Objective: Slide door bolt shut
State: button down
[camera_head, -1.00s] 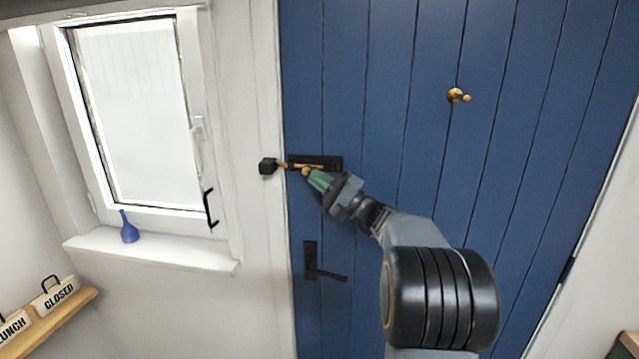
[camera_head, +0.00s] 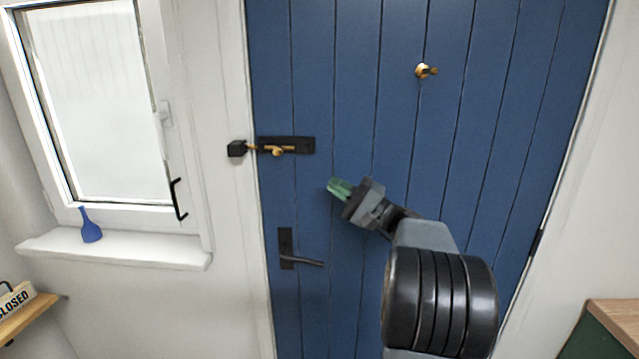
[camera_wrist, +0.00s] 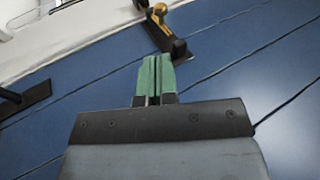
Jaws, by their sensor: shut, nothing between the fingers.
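The door bolt is a brass rod with a knob (camera_head: 277,150) on a black backplate (camera_head: 305,145), mounted on the blue door (camera_head: 345,90). Its rod reaches left across the door edge to the black keeper (camera_head: 237,148) on the white frame, and its tip meets the keeper. My gripper (camera_head: 333,188) has green fingers, shut and empty, to the right of and below the bolt, apart from it. In the wrist view the shut fingers (camera_wrist: 156,75) point toward the backplate (camera_wrist: 178,48) and brass knob (camera_wrist: 160,9).
A black door handle (camera_head: 300,262) is below the bolt. A brass hook (camera_head: 426,71) is higher on the door. A wood-topped green cabinet (camera_head: 615,318) stands at lower right.

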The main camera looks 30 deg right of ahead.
jog(key=shift+v, duration=0.85)
jog(key=s+a+f+m+g+h, duration=0.15)
jog(key=a+f+g+h, duration=0.3)
jog(key=f, duration=0.45)
jog(key=s+a+f+m+g+h, duration=0.1)
jog(key=s+a+f+g+h, duration=0.25)
jog(key=f, duration=0.55)
jog(key=s+a+f+n+g+h+p, duration=0.1)
jog(key=s+a+f+n+g+h, duration=0.5)
jog(key=s+n+h, duration=0.15)
jog(key=s+a+r+n, duration=0.2)
jog(key=s+a+n, duration=0.1)
jog(key=a+n, duration=0.1)
jog(key=shift+a+r+t+h+p, duration=0.2)
jog(key=shift+a+t+h+p, duration=0.15)
jog(key=shift+a, duration=0.5)
